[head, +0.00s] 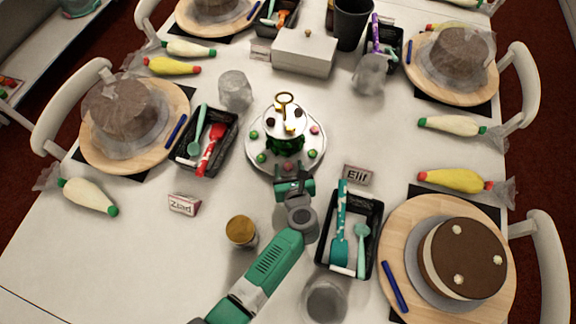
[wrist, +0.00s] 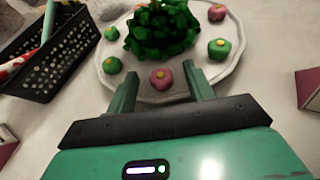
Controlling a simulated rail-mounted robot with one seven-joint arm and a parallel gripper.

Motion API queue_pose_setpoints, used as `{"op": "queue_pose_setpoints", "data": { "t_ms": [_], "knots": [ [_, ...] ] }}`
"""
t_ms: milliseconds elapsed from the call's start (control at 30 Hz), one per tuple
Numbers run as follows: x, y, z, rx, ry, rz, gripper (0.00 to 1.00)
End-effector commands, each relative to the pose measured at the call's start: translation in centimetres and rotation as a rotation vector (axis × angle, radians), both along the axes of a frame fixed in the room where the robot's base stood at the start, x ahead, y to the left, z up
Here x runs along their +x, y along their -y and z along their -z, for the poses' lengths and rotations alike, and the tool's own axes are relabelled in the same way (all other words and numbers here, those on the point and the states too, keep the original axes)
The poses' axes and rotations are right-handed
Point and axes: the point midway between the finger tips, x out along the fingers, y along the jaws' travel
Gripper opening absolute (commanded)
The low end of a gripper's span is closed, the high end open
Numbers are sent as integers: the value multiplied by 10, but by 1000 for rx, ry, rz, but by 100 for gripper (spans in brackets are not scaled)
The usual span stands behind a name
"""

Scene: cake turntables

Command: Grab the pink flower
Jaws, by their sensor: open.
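A pink flower (wrist: 162,78) with a yellow centre sits on the near rim of the lower white tiered plate (wrist: 232,60). In the wrist view it lies between the tips of my gripper (wrist: 159,72), with a gap on both sides. My gripper is open and empty. In the head view my gripper (head: 294,184) is at the near edge of the tiered stand (head: 258,158), and the pink flower (head: 288,167) shows just beyond it. A second pink flower (wrist: 217,13) sits farther back on the right; another (head: 314,130) shows in the head view.
Green flowers (wrist: 219,49) and (wrist: 112,65) flank the pink one. A dark green leafy mass (wrist: 160,30) stands at the plate's middle. Black baskets of tools stand left (head: 232,128) and right (head: 376,210). An "Elif" card (head: 357,174) and a brown-topped jar (head: 240,231) are nearby.

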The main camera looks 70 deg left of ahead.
Motion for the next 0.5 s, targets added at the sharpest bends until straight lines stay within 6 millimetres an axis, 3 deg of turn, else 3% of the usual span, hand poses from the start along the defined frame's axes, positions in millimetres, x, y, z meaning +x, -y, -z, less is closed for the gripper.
{"op": "queue_pose_setpoints", "data": {
  "t_ms": [267,500],
  "knots": [
    [1,-5,2,0,0,1,52],
    [1,-5,2,0,0,1,5]
  ]
}}
